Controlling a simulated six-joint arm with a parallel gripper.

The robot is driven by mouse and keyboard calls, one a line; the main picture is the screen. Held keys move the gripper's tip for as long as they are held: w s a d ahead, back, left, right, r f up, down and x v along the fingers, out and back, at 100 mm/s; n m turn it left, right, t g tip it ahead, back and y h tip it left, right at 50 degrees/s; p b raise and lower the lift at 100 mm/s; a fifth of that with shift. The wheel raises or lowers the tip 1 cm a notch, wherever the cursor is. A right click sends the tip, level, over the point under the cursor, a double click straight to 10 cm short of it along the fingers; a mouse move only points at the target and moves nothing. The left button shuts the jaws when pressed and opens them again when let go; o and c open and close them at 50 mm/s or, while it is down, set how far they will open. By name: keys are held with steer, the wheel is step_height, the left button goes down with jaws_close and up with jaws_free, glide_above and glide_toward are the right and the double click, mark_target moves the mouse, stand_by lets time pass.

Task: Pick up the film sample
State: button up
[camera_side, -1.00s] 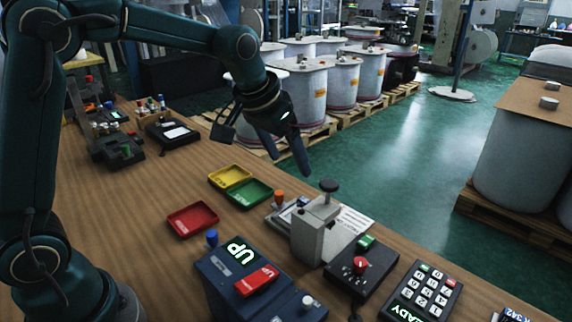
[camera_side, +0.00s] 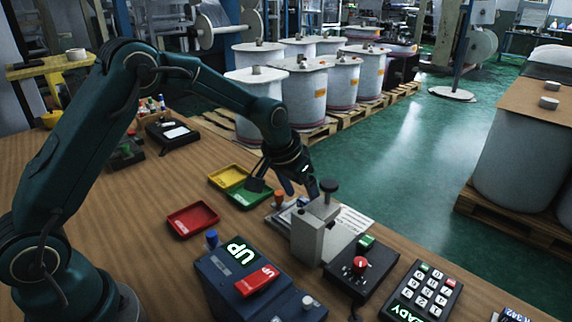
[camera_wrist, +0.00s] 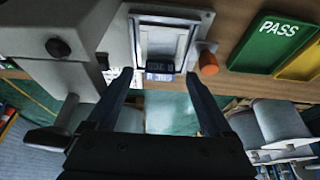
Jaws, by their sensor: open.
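What looks like the film sample (camera_wrist: 161,42) is a pale sheet in a light grey frame (camera_wrist: 207,20) in the wrist view. A small dark label with light print (camera_wrist: 159,72) sits at its near end. My gripper (camera_wrist: 159,76) is open and empty, its two dark fingers to either side of the label end. In the side view my gripper (camera_side: 298,188) is low over the holder, behind the grey block press (camera_side: 310,235). The sample is mostly hidden there, and I cannot tell whether the fingers touch anything.
The press's black knob (camera_side: 329,186) stands close right of the fingers. An orange knob (camera_wrist: 208,63) is beside the frame. Green (camera_side: 250,194), yellow (camera_side: 229,175) and red (camera_side: 192,220) trays lie left. A control box (camera_side: 258,280) and keypad (camera_side: 425,292) are in front.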

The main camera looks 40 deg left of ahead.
steer(key=shift+x, duration=0.75)
jaws_close()
